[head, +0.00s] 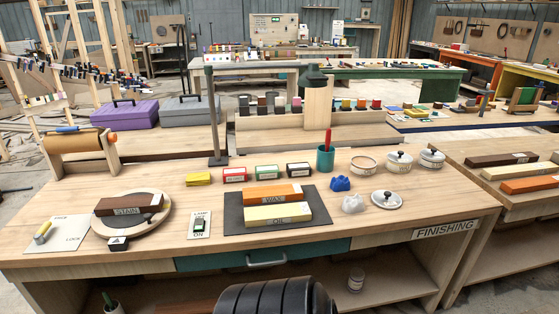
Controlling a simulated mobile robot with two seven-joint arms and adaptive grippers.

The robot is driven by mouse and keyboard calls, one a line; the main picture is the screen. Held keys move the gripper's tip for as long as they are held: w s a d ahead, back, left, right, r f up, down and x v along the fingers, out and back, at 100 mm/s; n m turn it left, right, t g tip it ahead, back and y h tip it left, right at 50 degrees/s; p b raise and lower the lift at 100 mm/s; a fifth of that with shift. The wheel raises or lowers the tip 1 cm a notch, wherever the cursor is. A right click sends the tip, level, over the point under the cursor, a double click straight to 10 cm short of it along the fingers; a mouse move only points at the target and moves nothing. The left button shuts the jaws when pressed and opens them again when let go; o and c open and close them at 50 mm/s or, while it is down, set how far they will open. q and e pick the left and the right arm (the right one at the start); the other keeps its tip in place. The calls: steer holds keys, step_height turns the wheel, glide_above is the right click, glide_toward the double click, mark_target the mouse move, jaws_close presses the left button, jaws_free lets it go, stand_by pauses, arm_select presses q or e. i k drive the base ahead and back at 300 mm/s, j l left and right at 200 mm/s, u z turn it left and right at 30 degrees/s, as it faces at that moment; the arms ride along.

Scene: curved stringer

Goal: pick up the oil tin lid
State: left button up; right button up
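A round white lid with a dark knob (386,200) lies on the finishing bench, near its right front part. Behind it stand three small white tins in a row. The left tin (363,166) looks open at the top. The middle tin (398,163) and the right tin (431,158) have knobbed lids on them. Their labels are too small to read, so I cannot tell which is the oil tin. Neither gripper shows; a dark ribbed part, likely mine, is at the bottom edge.
A crumpled white cloth (353,204) and a blue lump (340,184) lie left of the loose lid. A green cup (325,158) with a red handle stands behind them. A dark mat (232,215) holds blocks marked WAX and OIL. The bench top right of the lid is clear.

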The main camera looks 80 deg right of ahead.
mark_target(383, 199)
steer(key=z, duration=3.35)
